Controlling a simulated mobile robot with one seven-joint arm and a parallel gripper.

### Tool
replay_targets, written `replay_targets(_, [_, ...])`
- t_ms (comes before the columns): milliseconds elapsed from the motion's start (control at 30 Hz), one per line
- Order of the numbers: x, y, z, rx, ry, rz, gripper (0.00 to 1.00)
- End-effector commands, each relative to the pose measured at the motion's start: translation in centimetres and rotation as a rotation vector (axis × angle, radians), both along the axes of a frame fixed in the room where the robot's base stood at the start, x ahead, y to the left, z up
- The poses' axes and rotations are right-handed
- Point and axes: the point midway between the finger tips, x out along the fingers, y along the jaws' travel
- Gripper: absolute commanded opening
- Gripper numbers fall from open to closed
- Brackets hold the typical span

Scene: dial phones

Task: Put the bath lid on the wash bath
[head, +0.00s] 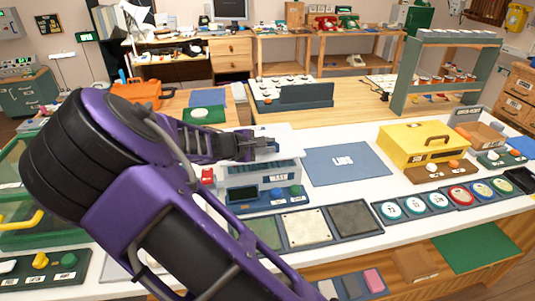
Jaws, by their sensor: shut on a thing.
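The wash bath (258,181) is a pale box with a dark blue control front, at the middle of the white counter in the head view. A white panel, which I take as the bath lid (288,139), is over the bath. My gripper (272,147) is shut on the lid, coming in from the left. The gripper and purple arm hide part of the lid and the bath's left side. I cannot tell whether the lid touches the bath rim or is held just above it.
A yellow case (425,146) stands farther right. Framed panels (306,229) and round dials (416,204) line the front edge. A green-framed clear box (30,210) is at left.

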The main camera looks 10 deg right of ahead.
Motion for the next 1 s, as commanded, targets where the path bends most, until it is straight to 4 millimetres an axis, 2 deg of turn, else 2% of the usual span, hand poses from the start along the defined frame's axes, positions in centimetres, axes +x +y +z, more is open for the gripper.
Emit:
replay_targets(100, [0.0,-0.1,-1.9,-0.004,0.002,-0.001,0.0])
replay_targets(200, [0.0,-0.1,-2.8,-0.002,-0.001,-0.001,0.0])
replay_targets(433, [0.0,0.0,-2.8,0.001,-0.001,-0.002,0.0])
replay_targets(733, [0.0,0.0,-3.8,-0.001,-0.001,-0.001,0.0])
replay_targets(767, [0.0,0.0,-3.9,0.0,0.0,0.0,0.2])
replay_targets(800, [0.0,0.0,-3.7,0.0,0.0,0.0,0.27])
replay_targets(900, [0.0,0.0,-3.7,0.0,0.0,0.0,0.45])
replay_targets(933, [0.0,0.0,-3.7,-0.001,0.001,0.0,0.48])
replay_targets(1000, [0.0,0.0,-3.7,-0.001,0.001,0.0,0.48])
